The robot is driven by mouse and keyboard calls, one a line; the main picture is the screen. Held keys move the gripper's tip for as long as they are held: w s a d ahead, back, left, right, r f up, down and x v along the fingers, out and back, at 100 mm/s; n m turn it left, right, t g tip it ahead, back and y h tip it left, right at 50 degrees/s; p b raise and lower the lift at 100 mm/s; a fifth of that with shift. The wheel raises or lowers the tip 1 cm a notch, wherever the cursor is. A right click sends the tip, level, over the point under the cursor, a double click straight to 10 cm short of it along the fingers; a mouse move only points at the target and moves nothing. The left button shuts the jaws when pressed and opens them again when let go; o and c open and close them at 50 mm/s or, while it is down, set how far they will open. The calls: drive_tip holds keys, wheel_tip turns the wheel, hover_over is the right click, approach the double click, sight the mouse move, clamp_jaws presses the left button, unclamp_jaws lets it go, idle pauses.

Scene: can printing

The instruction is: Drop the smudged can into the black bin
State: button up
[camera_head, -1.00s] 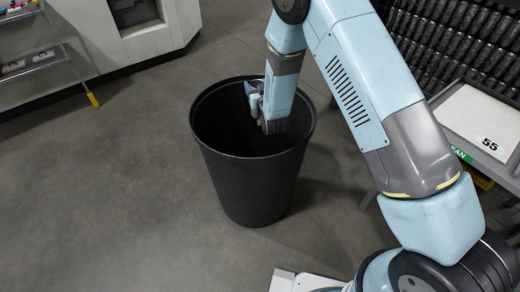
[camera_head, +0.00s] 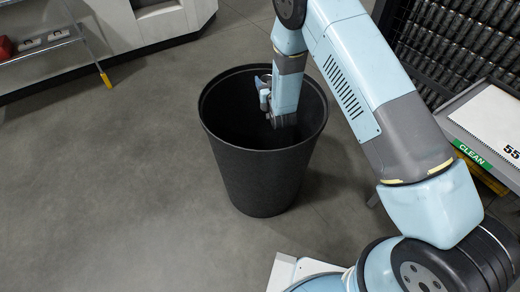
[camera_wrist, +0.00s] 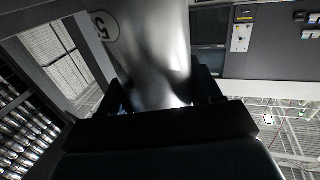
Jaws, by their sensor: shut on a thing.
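The black bin (camera_head: 262,180) stands upright on the floor in the middle of the head view. My arm reaches down into its mouth from above. In the head view my gripper is inside the bin's opening and its fingertips are hidden. In the wrist view my gripper (camera_wrist: 158,92) is shut on a silvery can (camera_wrist: 150,45), with one dark finger on each side of it. The can carries a circled number mark at its upper left and darker patches low on its side. I cannot tell whether those patches are smudges or shadow.
At right stands a table with a white sheet (camera_head: 492,120) and a green CLEAN label (camera_head: 472,153). A rack of dark cans (camera_head: 455,45) is behind it. A wire shelf (camera_head: 45,50) is at far left. The floor left of the bin is clear.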

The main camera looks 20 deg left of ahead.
drive_tip(key=shift+f, duration=0.2)
drive_tip(key=o, duration=1.3)
drive_tip(key=shift+s, duration=0.15)
drive_tip(key=v, duration=1.3)
drive_tip(key=shift+s+d, duration=0.25)
